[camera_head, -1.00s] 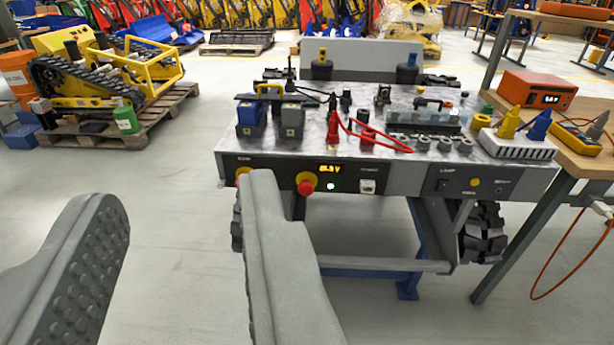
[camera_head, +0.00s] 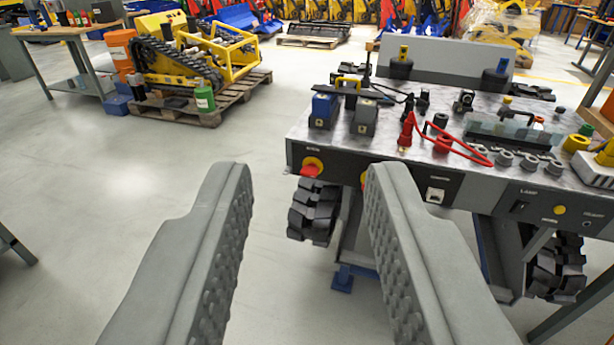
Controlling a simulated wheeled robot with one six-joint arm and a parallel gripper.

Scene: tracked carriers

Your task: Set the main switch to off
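The main switch (camera_head: 313,167) is a red handle on a yellow round plate at the left end of the carrier's dark front panel (camera_head: 470,197). The handle looks roughly level; its exact setting is too small to read. My gripper (camera_head: 308,178) is open and empty, with one grey studded finger on each side of the switch in the picture. The fingers are nearer the camera than the panel and do not touch the switch. The right finger hides the display and nearly all of a yellow-ringed control beside the switch.
The tracked carrier's top (camera_head: 390,145) holds blue and grey blocks, a red cable (camera_head: 460,148) and several fittings. A workbench stands at the right edge. A pallet (camera_head: 225,105) with a yellow tracked machine is at the back left.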

